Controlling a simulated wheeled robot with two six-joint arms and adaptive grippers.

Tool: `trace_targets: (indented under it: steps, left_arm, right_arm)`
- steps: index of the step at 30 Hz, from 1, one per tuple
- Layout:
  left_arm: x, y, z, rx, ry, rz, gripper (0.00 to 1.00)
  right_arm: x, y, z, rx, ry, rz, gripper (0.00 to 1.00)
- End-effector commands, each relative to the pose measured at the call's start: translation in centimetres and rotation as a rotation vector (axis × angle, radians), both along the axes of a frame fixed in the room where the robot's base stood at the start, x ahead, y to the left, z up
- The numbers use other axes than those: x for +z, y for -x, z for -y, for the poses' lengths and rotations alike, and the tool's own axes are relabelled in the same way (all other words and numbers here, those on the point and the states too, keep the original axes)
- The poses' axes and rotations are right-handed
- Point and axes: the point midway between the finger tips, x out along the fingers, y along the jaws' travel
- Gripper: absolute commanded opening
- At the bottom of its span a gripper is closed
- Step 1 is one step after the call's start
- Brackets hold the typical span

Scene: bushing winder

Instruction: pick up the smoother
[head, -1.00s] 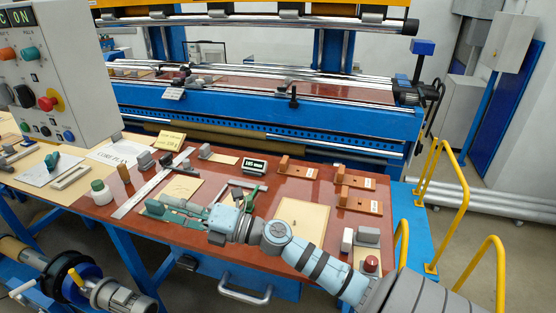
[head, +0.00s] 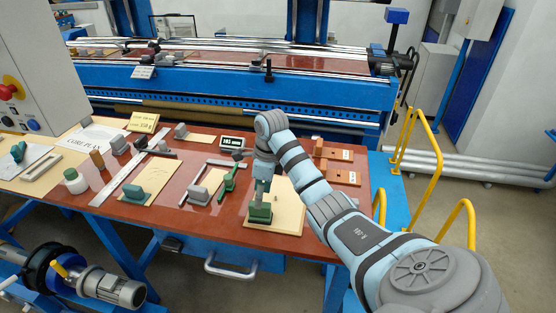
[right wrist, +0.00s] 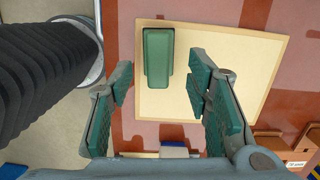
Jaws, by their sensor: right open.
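The smoother, as far as I can tell, is a green block (right wrist: 158,58) on a cream board (right wrist: 225,95) in the right wrist view. In the head view the block (head: 260,215) stands at the board's (head: 285,225) near left part. My right gripper (head: 261,195) points down over it, partly covering it. In the right wrist view my right gripper (right wrist: 163,88) is open and empty, its green-padded fingers on either side of the block in the picture. The gap to the block is hard to judge. My left gripper is not in view.
Another green block (head: 134,193) lies on a cream sheet to the left. A grey block (head: 198,195) and a green tool (head: 229,181) lie left of my gripper. Orange-brown blocks (head: 341,176) are at the far right. A yellow rail (head: 419,165) stands beyond the table.

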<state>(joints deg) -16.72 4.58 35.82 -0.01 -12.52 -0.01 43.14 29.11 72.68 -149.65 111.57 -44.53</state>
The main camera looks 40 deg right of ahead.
Motion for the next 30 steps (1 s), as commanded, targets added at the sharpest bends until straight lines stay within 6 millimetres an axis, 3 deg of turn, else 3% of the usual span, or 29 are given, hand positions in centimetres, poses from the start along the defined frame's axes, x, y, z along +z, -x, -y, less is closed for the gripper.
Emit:
trace_targets:
  steps: [4, 8, 14, 23, 30]
  left_arm:
    - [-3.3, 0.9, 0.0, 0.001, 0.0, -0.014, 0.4]
    - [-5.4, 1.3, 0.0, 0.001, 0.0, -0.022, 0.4]
    - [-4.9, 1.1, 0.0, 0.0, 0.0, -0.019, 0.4]
    - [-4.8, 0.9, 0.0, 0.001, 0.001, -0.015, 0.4]
    - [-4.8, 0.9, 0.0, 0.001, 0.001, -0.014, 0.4]
  right_arm:
    - [-3.9, -0.4, -0.8, 0.01, -0.001, -0.001, 0.45]
    - [-6.0, -0.7, -1.2, 0.015, -0.001, -0.001, 0.45]
    - [-5.5, -0.8, -1.2, 0.014, -0.001, -0.001, 0.45]
    - [-5.4, -0.7, -1.1, 0.012, 0.0, 0.0, 0.0]
    - [-5.4, -0.7, -1.1, 0.012, 0.0, 0.0, 0.0]
